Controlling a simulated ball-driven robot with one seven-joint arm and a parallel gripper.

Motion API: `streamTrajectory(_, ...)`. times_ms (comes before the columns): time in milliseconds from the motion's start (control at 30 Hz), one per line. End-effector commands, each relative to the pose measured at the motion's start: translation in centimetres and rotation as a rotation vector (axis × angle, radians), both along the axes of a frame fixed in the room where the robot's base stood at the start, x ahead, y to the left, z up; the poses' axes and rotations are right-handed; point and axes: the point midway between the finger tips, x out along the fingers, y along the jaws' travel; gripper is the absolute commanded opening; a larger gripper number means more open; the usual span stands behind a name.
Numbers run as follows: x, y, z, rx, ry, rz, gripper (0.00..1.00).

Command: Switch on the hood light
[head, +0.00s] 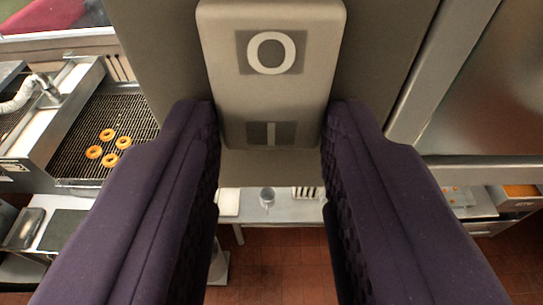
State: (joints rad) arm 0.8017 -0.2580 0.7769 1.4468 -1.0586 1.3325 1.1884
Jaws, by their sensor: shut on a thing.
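The hood light switch (272,100) is a pale rocker with a large white O on a grey square near its top and an I on a grey square near its bottom. It stands in the upper middle of the head view. My gripper (271,118) has one dark purple padded finger on each side of the rocker's lower half. The fingers are shut on the switch, touching its sides. They hide the lower side edges of the rocker. No lamp or light glow that I can tie to the hood shows.
Grey metal hood panels (160,45) surround the switch. Below left is a fryer rack (85,165) with several orange rings (108,134). A white table (285,209) with a cup (267,196) stands below. Red tiled floor (275,270) lies between counters.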

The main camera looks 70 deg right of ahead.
Motion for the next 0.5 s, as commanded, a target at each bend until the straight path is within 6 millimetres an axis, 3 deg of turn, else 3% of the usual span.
streamTrajectory(33,-0.01,0.02,-0.82,-0.028,-0.011,0.001,0.06)
streamTrajectory(500,0.03,-0.03,-0.18,-0.088,-0.032,0.001,0.06)
